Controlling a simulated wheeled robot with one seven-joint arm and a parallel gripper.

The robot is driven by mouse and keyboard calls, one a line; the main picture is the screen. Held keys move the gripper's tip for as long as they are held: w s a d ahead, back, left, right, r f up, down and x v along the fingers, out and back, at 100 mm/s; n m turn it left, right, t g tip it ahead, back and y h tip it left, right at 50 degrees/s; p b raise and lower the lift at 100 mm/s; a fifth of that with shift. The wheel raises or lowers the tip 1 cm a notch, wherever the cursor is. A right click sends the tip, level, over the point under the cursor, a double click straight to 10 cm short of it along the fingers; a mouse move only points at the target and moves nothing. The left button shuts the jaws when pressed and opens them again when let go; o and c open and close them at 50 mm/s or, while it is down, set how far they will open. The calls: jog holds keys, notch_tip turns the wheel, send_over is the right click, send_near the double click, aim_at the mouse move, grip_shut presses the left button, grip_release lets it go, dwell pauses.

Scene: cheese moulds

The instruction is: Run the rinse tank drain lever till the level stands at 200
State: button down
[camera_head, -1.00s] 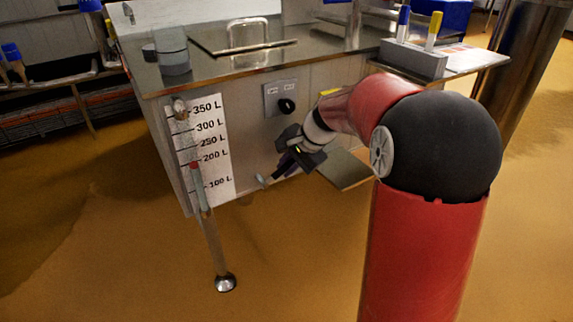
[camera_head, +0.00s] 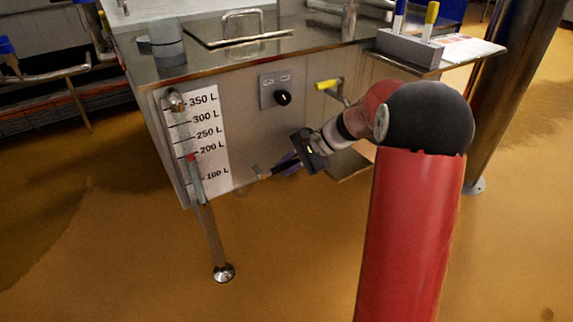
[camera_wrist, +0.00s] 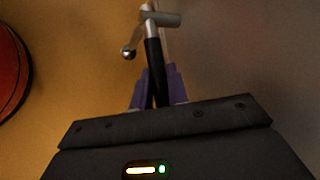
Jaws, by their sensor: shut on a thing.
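The rinse tank (camera_head: 240,140) has a white level scale (camera_head: 213,176) on its front, marked from 100 L to 350 L. The sight tube (camera_head: 196,184) beside the scale has a red mark (camera_head: 191,157) at about the 200 L line; the exact reading is too small to tell. The drain lever (camera_head: 279,168) has a black handle and sits low on the tank front. My gripper (camera_head: 288,162) is shut on this handle. In the wrist view, its purple fingers (camera_wrist: 157,88) stand on both sides of the black lever (camera_wrist: 153,62), which runs up to a grey fitting (camera_wrist: 160,19).
A black knob (camera_head: 283,98) on a grey plate and a yellow-handled valve (camera_head: 328,85) are above the lever. A shelf (camera_head: 350,163) is near my gripper's right. A steel column (camera_head: 503,80) stands at the right. The floor in front is clear.

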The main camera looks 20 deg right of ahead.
jog(key=c, duration=1.6)
grip_release()
jog(key=shift+d, duration=0.1)
jog(key=shift+c, duration=0.2)
jog(key=p+v, duration=0.1)
jog(key=v, duration=0.6)
jog(key=shift+d+r, duration=0.25)
jog(key=shift+s, duration=0.1)
